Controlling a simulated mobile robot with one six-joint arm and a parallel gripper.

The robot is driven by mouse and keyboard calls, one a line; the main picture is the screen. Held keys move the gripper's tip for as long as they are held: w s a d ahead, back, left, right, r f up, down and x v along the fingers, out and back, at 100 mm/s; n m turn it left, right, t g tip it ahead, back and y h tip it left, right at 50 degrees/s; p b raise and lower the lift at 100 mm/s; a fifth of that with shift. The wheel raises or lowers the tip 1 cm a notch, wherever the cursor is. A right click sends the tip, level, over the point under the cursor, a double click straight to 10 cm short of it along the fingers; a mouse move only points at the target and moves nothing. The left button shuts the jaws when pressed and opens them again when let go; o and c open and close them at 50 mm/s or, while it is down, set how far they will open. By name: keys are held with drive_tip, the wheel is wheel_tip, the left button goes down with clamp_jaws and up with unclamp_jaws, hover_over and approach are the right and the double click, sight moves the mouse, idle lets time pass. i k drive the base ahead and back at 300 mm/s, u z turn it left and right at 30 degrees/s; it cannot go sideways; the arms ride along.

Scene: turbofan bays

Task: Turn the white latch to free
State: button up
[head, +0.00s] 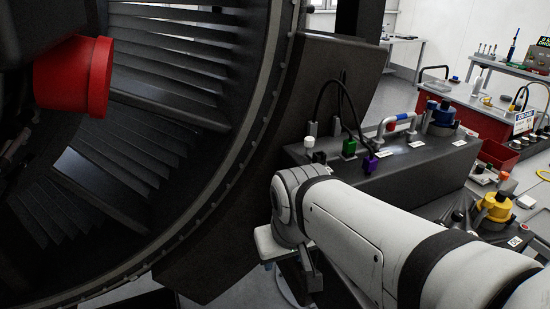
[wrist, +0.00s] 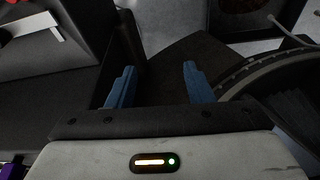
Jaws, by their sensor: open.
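My gripper (wrist: 157,82) is open in the wrist view, with two blue fingers apart and nothing between them. In the head view its fingers are hidden behind my white arm. No part is clearly recognisable as the white latch. A small white knob (head: 309,142) stands upright at the left end of the dark bench in the head view. In the wrist view a pale, angled flat piece (wrist: 32,30) lies at upper left, apart from the fingers. I cannot tell whether either one is the latch.
A green block (head: 349,149) and a purple block (head: 370,164) with black cables sit on the dark bench (head: 440,162). The large engine casing (head: 215,165) with a red cylinder (head: 75,77) fills the left. A yellow-topped part (head: 495,206) stands right.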

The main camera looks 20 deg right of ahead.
sight(308, 141)
drive_tip(key=u, duration=2.3)
drive_tip(key=k, duration=2.15)
drive_tip(key=z, duration=2.1)
drive_tip(key=i, duration=0.5)
drive_tip(key=z, duration=0.05)
